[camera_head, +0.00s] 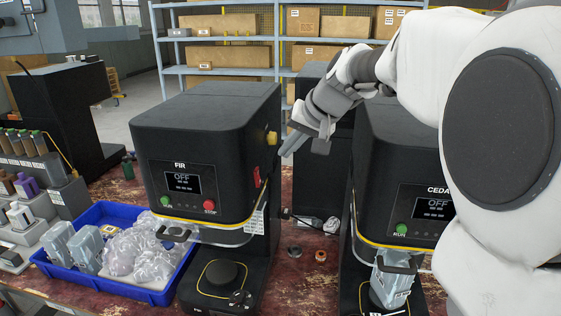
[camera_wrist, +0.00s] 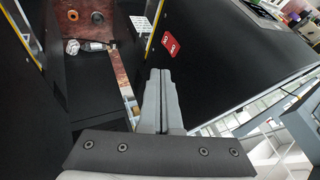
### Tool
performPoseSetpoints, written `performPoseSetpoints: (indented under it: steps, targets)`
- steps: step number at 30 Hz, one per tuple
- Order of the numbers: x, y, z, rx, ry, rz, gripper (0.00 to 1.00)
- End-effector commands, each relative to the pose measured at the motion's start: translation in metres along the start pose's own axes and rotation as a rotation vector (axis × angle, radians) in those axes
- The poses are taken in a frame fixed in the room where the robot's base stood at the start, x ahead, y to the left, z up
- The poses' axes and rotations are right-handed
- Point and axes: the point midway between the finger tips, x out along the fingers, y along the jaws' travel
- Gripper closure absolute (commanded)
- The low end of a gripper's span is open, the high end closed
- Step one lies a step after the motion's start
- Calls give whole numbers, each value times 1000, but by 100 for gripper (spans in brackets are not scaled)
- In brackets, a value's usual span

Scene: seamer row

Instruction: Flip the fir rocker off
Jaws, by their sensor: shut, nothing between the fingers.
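The fir machine (camera_head: 205,130) is the black seamer labelled FIR at the left of the head view. Its screen (camera_head: 183,183) reads OFF. A small red rocker-like part (camera_head: 256,177) is on its right side; which way it is tipped is too small to tell. In the wrist view a red patch with white marks (camera_wrist: 170,43) shows on a black side panel, beyond my fingertips. My gripper (camera_head: 287,151) is shut and empty, in the gap just right of the fir machine's side. Its closed fingers (camera_wrist: 160,73) point toward the panel, apart from the red patch.
The cedar machine (camera_head: 405,150) stands to the right, its screen also reading OFF. A yellow knob (camera_head: 272,138) sticks out of the fir machine's side near my fingers. A blue tray (camera_head: 112,212) with bagged items lies left. The gap between the machines is narrow.

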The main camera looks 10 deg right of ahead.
Motion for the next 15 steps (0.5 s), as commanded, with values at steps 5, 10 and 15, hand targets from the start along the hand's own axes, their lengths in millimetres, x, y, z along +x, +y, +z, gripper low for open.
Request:
performPoseSetpoints:
  steps: [5, 10, 15]
  targets:
    - [-31, -6, -2, 1, 3, 1, 100]
    - [-44, -9, -3, 1, 2, 1, 100]
    - [-46, -9, -2, 2, 1, 1, 100]
